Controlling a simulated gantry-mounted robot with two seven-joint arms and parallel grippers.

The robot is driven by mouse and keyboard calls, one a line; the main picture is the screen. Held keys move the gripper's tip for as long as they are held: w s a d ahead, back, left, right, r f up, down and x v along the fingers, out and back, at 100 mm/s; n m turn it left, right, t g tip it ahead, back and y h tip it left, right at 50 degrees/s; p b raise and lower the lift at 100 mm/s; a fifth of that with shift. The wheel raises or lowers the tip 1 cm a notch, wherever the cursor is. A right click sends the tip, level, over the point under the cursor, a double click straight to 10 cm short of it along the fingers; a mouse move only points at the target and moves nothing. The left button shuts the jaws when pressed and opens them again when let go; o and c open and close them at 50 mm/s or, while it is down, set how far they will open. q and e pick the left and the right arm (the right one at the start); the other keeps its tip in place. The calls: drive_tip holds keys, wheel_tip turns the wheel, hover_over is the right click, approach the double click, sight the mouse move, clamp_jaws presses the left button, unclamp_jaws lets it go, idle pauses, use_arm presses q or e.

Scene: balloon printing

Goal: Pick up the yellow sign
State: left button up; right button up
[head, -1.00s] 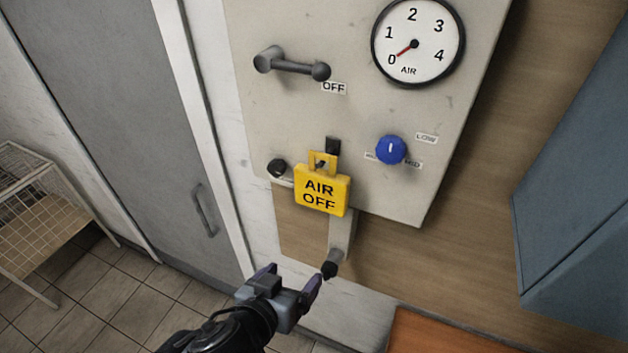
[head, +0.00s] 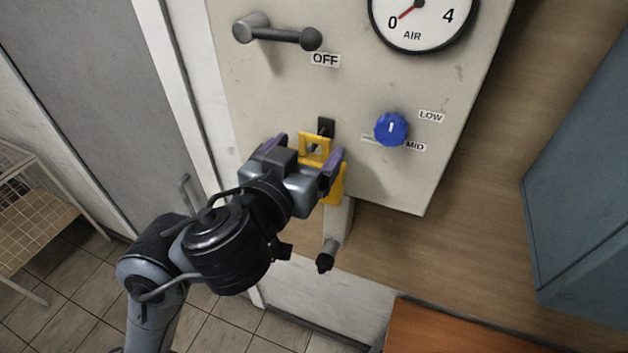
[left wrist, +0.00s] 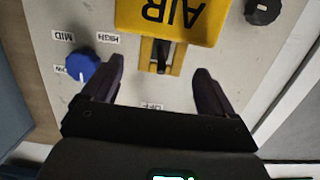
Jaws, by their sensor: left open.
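The yellow sign (head: 315,149) hangs by its square top loop on a black hook (head: 326,126) on the pale panel. My left gripper (head: 309,158) is in front of it and hides most of its face in the head view. In the left wrist view the sign (left wrist: 172,22) appears upside down with "AIR" on it, just beyond the fingertips. The left gripper (left wrist: 158,82) is open there, its two purple fingers apart, one on each side of the loop's line. The fingers hold nothing. My right gripper is not in view.
On the panel (head: 400,185) are a grey lever handle (head: 275,34), a blue knob (head: 390,129) and a round air gauge (head: 420,18). A pipe (head: 338,225) runs down below the sign. A blue-grey cabinet (head: 585,190) stands at right, an orange-brown surface (head: 460,335) below.

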sight(313, 147)
use_arm(q)
drive_tip(key=shift+b+x, duration=0.75)
drive_tip(key=shift+x, duration=2.15)
drive_tip(key=shift+f, duration=0.15)
drive_tip(key=shift+c, duration=0.4)
drive_tip(key=c, duration=1.3)
